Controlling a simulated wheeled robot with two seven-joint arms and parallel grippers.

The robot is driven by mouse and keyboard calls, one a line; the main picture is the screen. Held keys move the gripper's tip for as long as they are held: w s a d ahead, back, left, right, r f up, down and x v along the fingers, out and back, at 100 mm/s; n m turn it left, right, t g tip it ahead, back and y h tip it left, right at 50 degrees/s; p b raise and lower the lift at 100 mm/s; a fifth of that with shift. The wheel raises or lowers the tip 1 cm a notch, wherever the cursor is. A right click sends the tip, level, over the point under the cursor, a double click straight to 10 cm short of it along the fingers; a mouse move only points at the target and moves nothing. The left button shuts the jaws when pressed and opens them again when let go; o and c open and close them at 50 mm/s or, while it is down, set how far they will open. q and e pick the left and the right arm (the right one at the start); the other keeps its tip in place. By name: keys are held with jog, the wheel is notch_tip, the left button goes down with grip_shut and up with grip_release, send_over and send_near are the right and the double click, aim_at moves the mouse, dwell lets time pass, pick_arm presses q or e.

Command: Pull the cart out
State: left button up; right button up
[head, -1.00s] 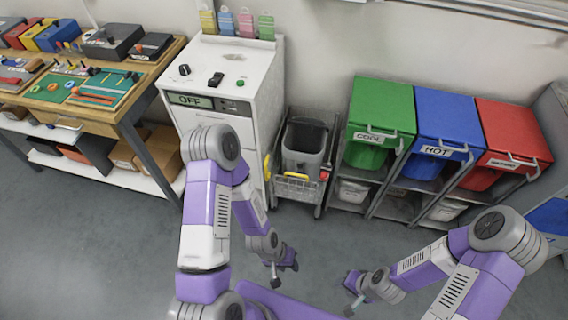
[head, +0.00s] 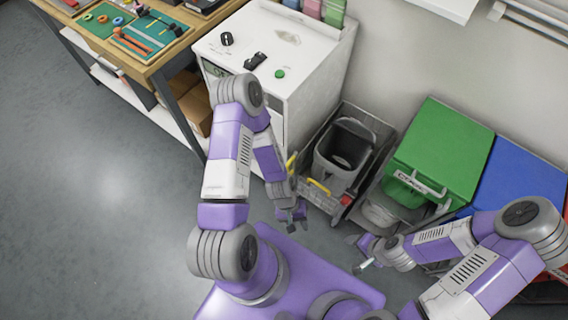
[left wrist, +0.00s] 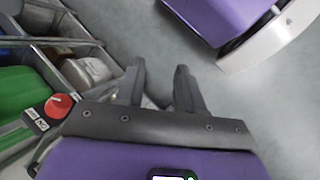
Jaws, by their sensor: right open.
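The grey cart (head: 324,201) stands between the white machine and the green bin, carrying a dark grey bucket (head: 329,168). A yellow handle (head: 320,187) and a red knob (head: 346,200) show at its front. The red knob also appears at the left of the left wrist view (left wrist: 58,105). My left gripper (head: 296,222) is just in front of the cart's front left, apparently apart from it. In the left wrist view its two fingers (left wrist: 160,68) are spread with nothing between them. My right gripper (head: 360,264) is open and empty, in front of the green bin.
The white machine (head: 270,60) stands close left of the cart. The green bin (head: 445,145) and blue bin (head: 515,190) stand close on its right. A wooden workbench (head: 160,65) is further left. Open grey floor (head: 90,200) lies at the left.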

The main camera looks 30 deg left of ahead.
pick_arm(q)
jog(key=w+f+n+t+h, duration=0.45)
jog(key=n+t+h, duration=0.35)
jog(key=n, duration=0.7)
jog(key=w+a+f+n+t+y, duration=0.1)
jog(key=w+a+n+t+y, duration=0.25)
jog(key=a+n+t, duration=0.35)
jog(key=w+a+n+t+y, duration=0.3)
jog(key=a+n+t+y, duration=0.15)
jog(key=a, duration=0.55)
jog(key=shift+n+g, duration=0.25)
jog(key=shift+n, duration=0.1)
jog(key=b+x, duration=0.1)
jog(key=x, duration=0.6)
jog(key=shift+d+f, duration=0.1)
jog(key=shift+f, duration=0.1)
grip_shut()
